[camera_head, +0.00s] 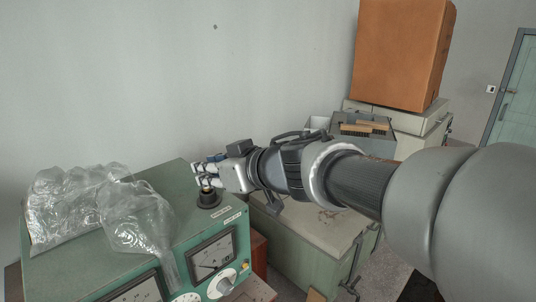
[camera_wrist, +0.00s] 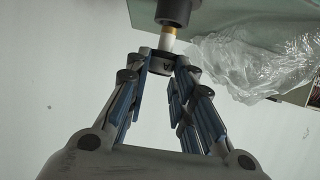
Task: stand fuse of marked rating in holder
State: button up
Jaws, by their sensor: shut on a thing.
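My gripper (camera_head: 206,175) is at the end of the arm, above the green instrument box (camera_head: 165,190). In the wrist view, its blue-padded fingers (camera_wrist: 161,63) are closed around the dark, marked end of the fuse (camera_wrist: 167,43). The fuse has a white body and a gold-coloured band. Its far end meets the opening of the black round holder (camera_wrist: 173,12); I cannot tell how deep it sits. In the head view, the holder (camera_head: 208,201) stands on the box top, directly below my gripper. The fuse is roughly in line with it. The rating marking is too small to read.
Crumpled clear plastic bags (camera_head: 140,222) lie on the box left of the holder. The box front has dial meters (camera_head: 212,256) and a knob (camera_head: 226,286). A lower bench, a grey crate (camera_head: 362,132) and a large orange-brown box (camera_head: 400,50) stand to the right.

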jog(key=shift+f+b, duration=0.55)
jog(key=shift+f, duration=0.85)
dwell(0.4)
jog(key=o, duration=1)
